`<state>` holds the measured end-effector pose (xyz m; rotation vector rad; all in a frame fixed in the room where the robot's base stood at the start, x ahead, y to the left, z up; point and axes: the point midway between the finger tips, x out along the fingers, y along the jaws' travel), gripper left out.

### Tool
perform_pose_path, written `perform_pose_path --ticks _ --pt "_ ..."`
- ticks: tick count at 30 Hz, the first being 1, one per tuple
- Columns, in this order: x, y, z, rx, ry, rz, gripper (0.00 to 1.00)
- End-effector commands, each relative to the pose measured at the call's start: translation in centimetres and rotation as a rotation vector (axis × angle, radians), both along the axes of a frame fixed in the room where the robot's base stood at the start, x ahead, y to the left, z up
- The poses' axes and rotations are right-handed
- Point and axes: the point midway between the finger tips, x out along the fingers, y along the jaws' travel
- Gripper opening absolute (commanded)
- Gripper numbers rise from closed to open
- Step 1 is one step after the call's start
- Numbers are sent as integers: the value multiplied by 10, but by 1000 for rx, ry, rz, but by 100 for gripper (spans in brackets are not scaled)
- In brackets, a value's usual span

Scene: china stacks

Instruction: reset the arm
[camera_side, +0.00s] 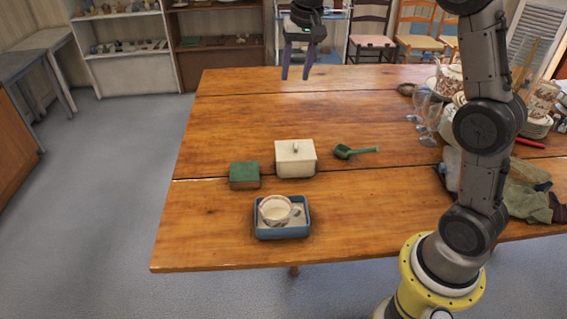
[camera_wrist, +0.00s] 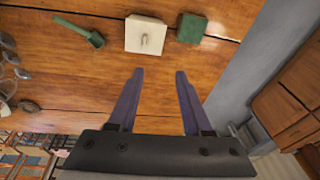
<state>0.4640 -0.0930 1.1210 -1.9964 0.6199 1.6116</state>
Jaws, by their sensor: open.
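My gripper (camera_side: 298,62) is raised above the far edge of the wooden table (camera_side: 290,105), toward the back, with nothing between its fingers. In the wrist view its two purple fingers (camera_wrist: 158,82) stand apart and empty over bare wood. Below it, nearer the side camera, a white lidded box (camera_side: 296,159) stands on the table. A green block (camera_side: 244,175) is to its left and a green scoop (camera_side: 354,152) to its right. A white cup (camera_side: 276,210) sits in a blue tray (camera_side: 261,234) at the near side.
Stemmed glasses (camera_side: 430,120), stacked china (camera_side: 538,125) and crumpled cloths (camera_side: 525,203) crowd the table's right side. Chairs (camera_side: 371,40) and shelves (camera_side: 125,55) stand behind the table. The table's left and middle back are clear.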

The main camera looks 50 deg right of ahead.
Motion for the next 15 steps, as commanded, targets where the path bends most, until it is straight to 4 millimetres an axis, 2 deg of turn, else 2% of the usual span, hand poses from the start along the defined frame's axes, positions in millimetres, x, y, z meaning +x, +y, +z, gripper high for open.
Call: perform_pose_path --ticks 1,6,10,15 --pt "-18 11 19 -8 -31 24 49" --pt "-76 41 55 -32 -112 114 49" --pt "-124 59 68 -54 -170 193 49" --pt "-190 78 65 -87 -237 307 49"
